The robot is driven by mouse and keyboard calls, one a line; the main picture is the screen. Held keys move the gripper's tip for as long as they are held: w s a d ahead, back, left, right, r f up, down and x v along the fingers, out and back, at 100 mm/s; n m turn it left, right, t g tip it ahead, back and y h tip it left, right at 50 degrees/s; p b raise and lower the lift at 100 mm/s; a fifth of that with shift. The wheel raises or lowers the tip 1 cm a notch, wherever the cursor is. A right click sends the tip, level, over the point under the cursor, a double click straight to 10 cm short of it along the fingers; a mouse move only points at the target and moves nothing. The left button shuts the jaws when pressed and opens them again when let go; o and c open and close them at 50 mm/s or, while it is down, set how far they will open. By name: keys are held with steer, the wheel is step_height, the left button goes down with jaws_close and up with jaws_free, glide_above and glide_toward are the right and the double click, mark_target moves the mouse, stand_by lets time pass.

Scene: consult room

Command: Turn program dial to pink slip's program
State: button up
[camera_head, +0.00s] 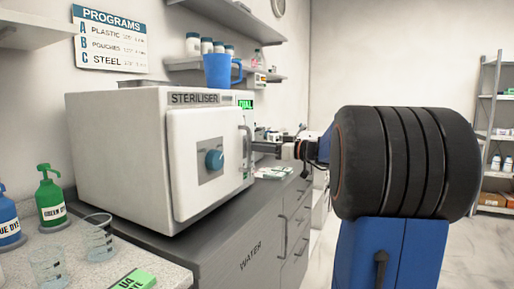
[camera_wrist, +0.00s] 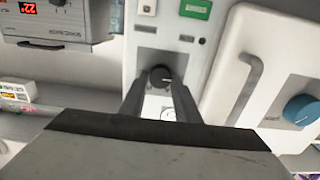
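The white steriliser (camera_head: 120,150) stands on the dark counter in the head view. My gripper (camera_wrist: 161,82) is at its front panel, right of the door. In the wrist view its two dark fingers are apart, with a dark round knob (camera_wrist: 160,76) with a pale pointer mark at their tips. I cannot tell whether they press on it. A blue dial (camera_head: 214,159) is on the steriliser door; it also shows in the wrist view (camera_wrist: 303,108). The PROGRAMS sign (camera_head: 110,38) on the wall lists A plastic, B pouches, C steel. I cannot make out a pink slip.
The door (camera_head: 190,125) has a long handle (camera_head: 247,150). A blue mug (camera_head: 222,70) stands on top of the steriliser. Green (camera_head: 51,200) and blue (camera_head: 8,218) dye bottles and clear beakers (camera_head: 98,237) stand at the left. Shelves are above and behind.

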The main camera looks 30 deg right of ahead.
steer(key=shift+m, duration=0.3)
steer(key=m, duration=2.3)
steer(key=shift+w+d+f, duration=0.1)
steer(key=shift+d+f, duration=0.05)
steer(key=shift+f, duration=0.2)
stand_by(0.4)
steer(key=o, duration=1)
